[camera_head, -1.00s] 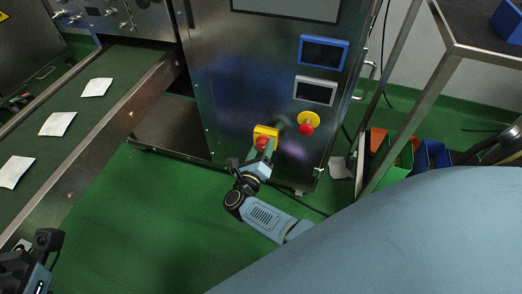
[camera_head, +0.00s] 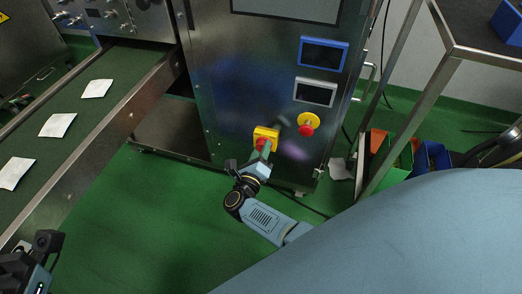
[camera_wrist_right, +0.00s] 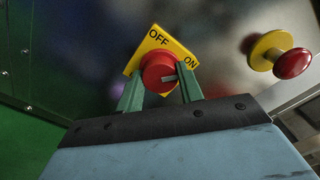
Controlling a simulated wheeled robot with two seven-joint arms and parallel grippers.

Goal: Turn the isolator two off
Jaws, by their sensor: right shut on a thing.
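The isolator is a yellow plate (camera_wrist_right: 157,39) with a round red knob (camera_wrist_right: 159,72) on the steel cabinet front. The right wrist view shows OFF at the plate's top left and ON at its right. A dark mark on the knob lies toward its right side. My right gripper (camera_wrist_right: 160,90) is shut on the red knob, with a green finger on either side. In the head view the yellow plate (camera_head: 265,133) shows above my right gripper (camera_head: 266,150), which partly covers the knob. My left gripper (camera_head: 32,270) is at the bottom left, its fingers not clear.
A red emergency button on a yellow disc (camera_head: 308,122) sits to the right of the isolator. A blue-framed screen (camera_head: 323,53) and a grey-framed screen (camera_head: 315,91) are above. A conveyor (camera_head: 75,105) carrying white teabags runs at the left. Coloured bins (camera_head: 402,160) stand at the right.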

